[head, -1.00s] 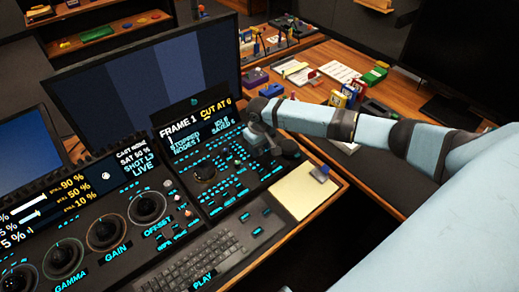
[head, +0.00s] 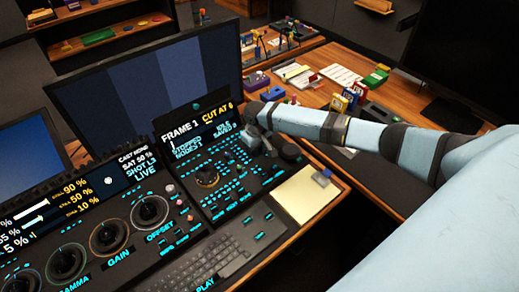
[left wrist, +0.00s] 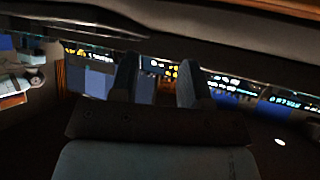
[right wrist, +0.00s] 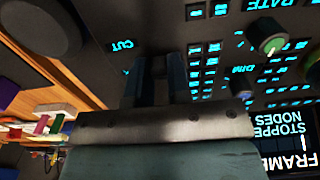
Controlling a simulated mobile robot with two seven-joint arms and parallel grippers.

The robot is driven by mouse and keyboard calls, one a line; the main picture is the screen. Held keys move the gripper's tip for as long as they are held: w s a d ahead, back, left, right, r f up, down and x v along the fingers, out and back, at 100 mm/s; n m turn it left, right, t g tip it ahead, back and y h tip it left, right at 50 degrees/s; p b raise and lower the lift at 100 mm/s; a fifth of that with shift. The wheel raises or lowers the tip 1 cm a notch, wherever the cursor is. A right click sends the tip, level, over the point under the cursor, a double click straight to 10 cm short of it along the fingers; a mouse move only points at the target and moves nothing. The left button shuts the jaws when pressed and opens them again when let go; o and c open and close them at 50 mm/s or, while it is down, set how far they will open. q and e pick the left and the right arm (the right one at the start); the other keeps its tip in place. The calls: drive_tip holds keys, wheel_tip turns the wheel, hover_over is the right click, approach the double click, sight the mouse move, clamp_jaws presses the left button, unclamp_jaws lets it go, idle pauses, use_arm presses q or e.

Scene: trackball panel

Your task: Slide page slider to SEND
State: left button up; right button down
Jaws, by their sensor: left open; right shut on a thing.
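The dark control panel (head: 225,190) shows in the head view with blue-lit keys. My right gripper (head: 255,138) is at the panel's upper right, just right of the FRAME 1 screen (head: 183,132). In the right wrist view my right gripper (right wrist: 158,78) is shut on a small dark part, which I take to be the page slider; the fingers hide most of it. The CUT label (right wrist: 122,44) is left of the fingers, the DIM label (right wrist: 238,70) right. I cannot read a SEND mark. My left gripper (left wrist: 160,85) is open and empty in the left wrist view, away from the panel.
Large trackballs (head: 107,237) are at left. A monitor (head: 150,82) stands behind.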

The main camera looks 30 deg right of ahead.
use_arm(q)
drive_tip(key=shift+w+a+f, duration=0.1)
drive_tip(key=shift+w+f, duration=0.1)
drive_tip(key=shift+w, duration=0.6)
use_arm(e)
drive_tip(key=w, duration=0.4)
drive_tip(key=shift+w+a+f, duration=0.15)
drive_tip(key=shift+w+a, duration=0.1)
drive_tip(key=shift+w, duration=0.1)
use_arm(q)
drive_tip(key=shift+s, duration=0.15)
use_arm(e)
drive_tip(key=shift+w, duration=0.2)
use_arm(q)
drive_tip(key=shift+s, duration=0.3)
use_arm(e)
drive_tip(key=shift+s+r, duration=0.1)
drive_tip(key=shift+r, duration=0.2)
use_arm(q)
drive_tip(key=shift+s+f, duration=0.1)
drive_tip(key=shift+s, duration=0.05)
use_arm(e)
drive_tip(key=shift+d, duration=0.1)
drive_tip(key=c, duration=1.1)
unclamp_jaws()
use_arm(q)
drive_tip(key=shift+w, duration=0.2)
use_arm(e)
drive_tip(key=shift+o, duration=0.3)
drive_tip(key=shift+f, duration=0.1)
